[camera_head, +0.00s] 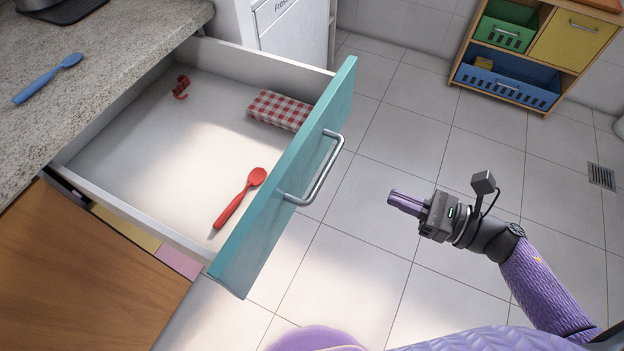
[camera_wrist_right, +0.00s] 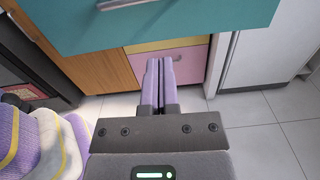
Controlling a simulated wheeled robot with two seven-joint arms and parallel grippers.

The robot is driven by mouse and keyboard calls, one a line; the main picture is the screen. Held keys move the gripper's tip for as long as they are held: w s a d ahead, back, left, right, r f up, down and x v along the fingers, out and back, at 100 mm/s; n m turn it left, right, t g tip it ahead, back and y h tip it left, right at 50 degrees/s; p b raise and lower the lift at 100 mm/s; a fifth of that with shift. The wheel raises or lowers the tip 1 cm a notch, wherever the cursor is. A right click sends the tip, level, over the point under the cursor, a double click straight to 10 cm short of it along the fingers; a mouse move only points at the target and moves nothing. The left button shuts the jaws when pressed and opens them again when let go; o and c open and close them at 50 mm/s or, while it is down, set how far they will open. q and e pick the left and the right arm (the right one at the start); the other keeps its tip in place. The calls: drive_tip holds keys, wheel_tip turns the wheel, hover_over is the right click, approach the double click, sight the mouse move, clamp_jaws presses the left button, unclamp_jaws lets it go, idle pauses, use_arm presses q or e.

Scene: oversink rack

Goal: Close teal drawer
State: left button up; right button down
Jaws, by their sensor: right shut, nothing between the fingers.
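The teal drawer (camera_head: 290,190) stands pulled far out from under the counter in the head view. Its silver bar handle (camera_head: 318,172) is on the outer face. A red spoon (camera_head: 240,198), a folded red-checked cloth (camera_head: 280,110) and a small red item (camera_head: 181,87) lie inside. My right gripper (camera_head: 391,197) is shut and empty, to the right of the handle and apart from it. In the right wrist view its fingers (camera_wrist_right: 160,75) are together, with the teal front (camera_wrist_right: 200,22) and part of the handle (camera_wrist_right: 120,5) beyond. My left gripper is not in view.
A speckled counter (camera_head: 110,60) with a blue spoon (camera_head: 48,78) is at the left. A white appliance (camera_head: 290,30) stands behind the drawer. A wooden shelf with bins (camera_head: 506,85) is at the back right. The tiled floor around my right gripper is clear.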

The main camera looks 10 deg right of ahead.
sight(309, 164)
drive_tip(key=shift+n, duration=0.3)
drive_tip(key=x, duration=1.3)
drive_tip(key=shift+s+a+r, duration=0.15)
drive_tip(key=shift+r, duration=0.1)
drive_tip(key=shift+w+a+b, duration=0.25)
drive_tip(key=shift+a+b, duration=0.05)
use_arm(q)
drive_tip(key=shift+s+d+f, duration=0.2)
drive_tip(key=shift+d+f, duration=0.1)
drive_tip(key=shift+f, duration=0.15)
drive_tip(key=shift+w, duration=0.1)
